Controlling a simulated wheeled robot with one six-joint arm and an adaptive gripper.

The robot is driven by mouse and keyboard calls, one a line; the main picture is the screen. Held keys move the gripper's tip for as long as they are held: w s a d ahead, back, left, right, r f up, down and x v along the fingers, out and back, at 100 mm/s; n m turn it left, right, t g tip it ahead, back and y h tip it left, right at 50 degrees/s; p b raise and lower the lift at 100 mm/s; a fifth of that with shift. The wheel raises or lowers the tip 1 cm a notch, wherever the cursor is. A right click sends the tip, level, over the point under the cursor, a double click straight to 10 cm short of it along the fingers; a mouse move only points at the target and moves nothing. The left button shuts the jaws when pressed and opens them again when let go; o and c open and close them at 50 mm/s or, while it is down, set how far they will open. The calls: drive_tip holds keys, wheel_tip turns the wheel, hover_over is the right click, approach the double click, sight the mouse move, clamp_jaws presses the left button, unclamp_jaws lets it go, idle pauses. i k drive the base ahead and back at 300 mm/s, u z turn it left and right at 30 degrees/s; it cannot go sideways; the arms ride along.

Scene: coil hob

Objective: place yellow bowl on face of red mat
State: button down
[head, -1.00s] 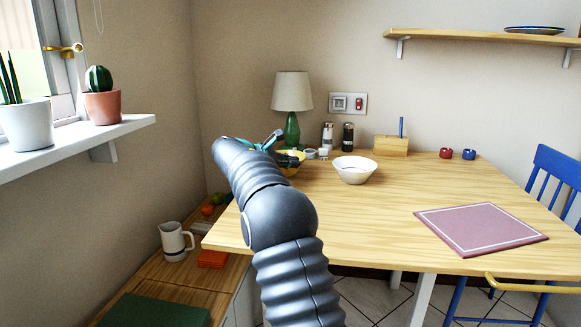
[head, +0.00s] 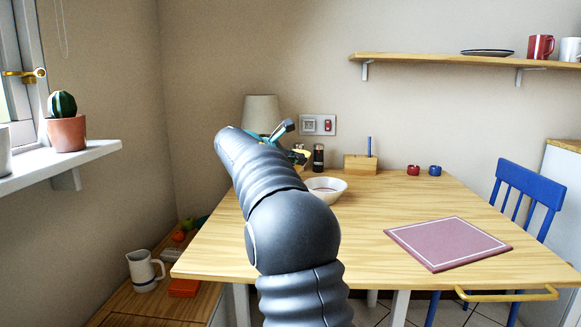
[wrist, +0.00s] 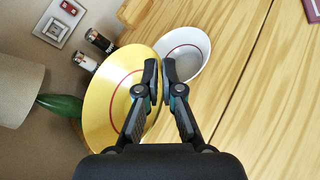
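The yellow bowl (wrist: 112,92) fills the left middle of the wrist view, with a red ring inside. My gripper (wrist: 160,80) is shut on its right rim, one finger inside and one outside. In the head view only a sliver of the yellow bowl (head: 303,156) shows beside my gripper (head: 288,130); my arm hides the rest. The bowl appears raised above the table. The red mat (head: 447,243), a dull pinkish square with a white border line, lies flat and bare on the right front of the table.
A white bowl (head: 326,190) stands on the table (head: 390,200) close to my arm. Shakers (head: 318,158), a lamp (head: 262,115), a wooden block (head: 360,164) and red and blue rings (head: 414,170) line the back. A blue chair (head: 528,190) stands right. The table's middle is clear.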

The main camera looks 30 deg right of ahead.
sight(448, 238)
drive_tip(key=k, duration=2)
